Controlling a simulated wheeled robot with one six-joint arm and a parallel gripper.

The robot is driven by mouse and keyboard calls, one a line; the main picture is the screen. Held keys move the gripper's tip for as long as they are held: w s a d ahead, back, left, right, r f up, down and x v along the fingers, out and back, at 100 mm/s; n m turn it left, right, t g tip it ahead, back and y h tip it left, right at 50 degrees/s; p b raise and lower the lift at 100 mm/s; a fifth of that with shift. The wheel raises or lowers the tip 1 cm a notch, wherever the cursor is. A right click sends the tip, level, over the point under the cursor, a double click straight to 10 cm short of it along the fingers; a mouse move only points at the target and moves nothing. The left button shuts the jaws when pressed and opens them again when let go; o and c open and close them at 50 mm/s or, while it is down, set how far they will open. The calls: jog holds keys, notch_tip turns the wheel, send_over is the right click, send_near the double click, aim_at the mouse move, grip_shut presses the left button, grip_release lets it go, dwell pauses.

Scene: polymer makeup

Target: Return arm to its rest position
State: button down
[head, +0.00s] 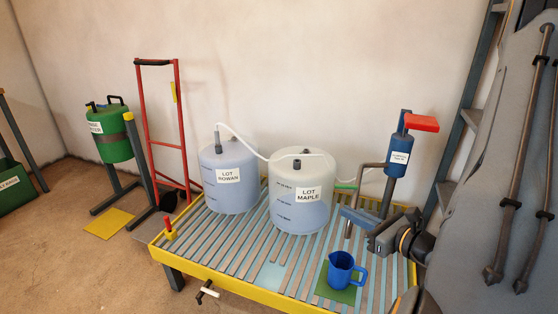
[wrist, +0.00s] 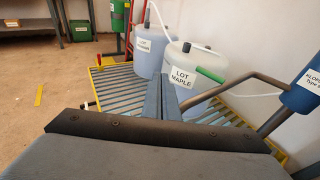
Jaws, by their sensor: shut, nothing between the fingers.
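My gripper (head: 346,211) is raised over the right part of the yellow-framed slatted platform (head: 207,257), close to the blue cylinder on its bent grey pipe. Its two blue-grey fingers are pressed together and hold nothing. In the wrist view the shut fingers (wrist: 162,88) point toward the tank labelled LOT MAPLE (wrist: 187,65). I cannot tell whether they touch anything. The arm behind the gripper is partly cut off at the right of the head view.
A blue jug (head: 341,270) sits on a green mat below my gripper. A red hand truck (head: 147,130) stands left.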

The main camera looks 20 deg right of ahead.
jog(key=s+a+r+n+g+y, duration=0.2)
jog(key=a+r+n+g+y, duration=0.25)
jog(key=a, duration=0.55)
jog(key=s+a+r+n+g+y, duration=0.1)
jog(key=s+a+n+g+y, duration=0.15)
jog(key=a+n+g, duration=0.45)
jog(key=s+a+r+n+g+h, duration=0.2)
jog(key=s+a+n+g, duration=0.3)
jog(key=s+a+n, duration=0.35)
jog(key=d+r+n+t+h+p, duration=0.1)
jog(key=d+r+n+h+p, duration=0.6)
jog(key=n+p, duration=0.5)
notch_tip(320, 180, up, 4)
jog(key=h+p, duration=0.1)
jog(key=h, duration=0.1)
jog(key=shift+s+d+f+h+p, duration=0.15)
jog(key=shift+s+d+h+p, duration=0.15)
jog(key=shift+s+h, duration=0.1)
jog(key=shift+t, duration=0.25)
